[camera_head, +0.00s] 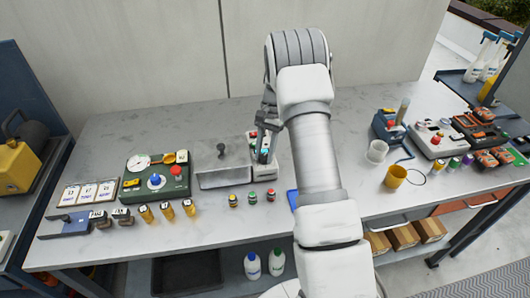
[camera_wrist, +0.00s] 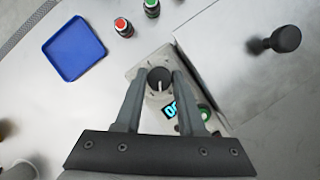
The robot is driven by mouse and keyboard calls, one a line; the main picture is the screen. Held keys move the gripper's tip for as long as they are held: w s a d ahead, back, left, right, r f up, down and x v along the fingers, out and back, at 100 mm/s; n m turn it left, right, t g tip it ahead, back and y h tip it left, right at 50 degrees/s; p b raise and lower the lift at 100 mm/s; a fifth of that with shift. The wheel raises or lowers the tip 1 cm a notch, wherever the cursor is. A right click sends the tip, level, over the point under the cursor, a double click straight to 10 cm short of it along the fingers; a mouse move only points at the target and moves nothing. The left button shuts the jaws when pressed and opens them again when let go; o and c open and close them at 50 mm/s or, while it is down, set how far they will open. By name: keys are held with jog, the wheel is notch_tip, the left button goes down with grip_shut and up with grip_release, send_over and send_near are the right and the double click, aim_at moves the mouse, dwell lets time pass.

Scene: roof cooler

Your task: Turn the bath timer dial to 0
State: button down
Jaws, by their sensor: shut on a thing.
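The timer dial (camera_wrist: 160,79) is a round dark knob with a pale pointer line, on the light control panel (camera_wrist: 146,114) of the bath. In the wrist view my gripper (camera_wrist: 160,75) has one finger on each side of the dial and is shut on it. The pointer runs from the knob's middle toward the gripper's palm. A display (camera_wrist: 171,109) with cyan digits lies beside the dial; a zero shows, and my right finger partly hides the rest. A green button (camera_wrist: 204,113) is partly hidden behind that finger. In the head view my gripper (camera_head: 265,135) is over the panel.
The metal bath (camera_head: 222,172) with a dark-knobbed lid adjoins the panel. A blue tray (camera_wrist: 74,48) and small capped bottles (camera_wrist: 123,27) lie near it. A green device (camera_head: 157,180) stands left; cups (camera_head: 395,176) and a device (camera_head: 389,126) stand right.

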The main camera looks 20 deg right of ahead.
jog(key=n+h, duration=0.1)
jog(key=n, duration=0.2)
jog(key=n+g+h, duration=0.1)
jog(key=n, duration=0.1)
jog(key=shift+a+n, duration=0.15)
jog(key=shift+n, duration=0.25)
dwell(0.4)
jog(key=c, duration=0.5)
grip_release()
jog(key=p+v, duration=0.1)
jog(key=v, duration=1.6)
jog(key=shift+w+a, duration=0.15)
jog(key=shift+w, duration=0.05)
jog(key=shift+r, duration=0.15)
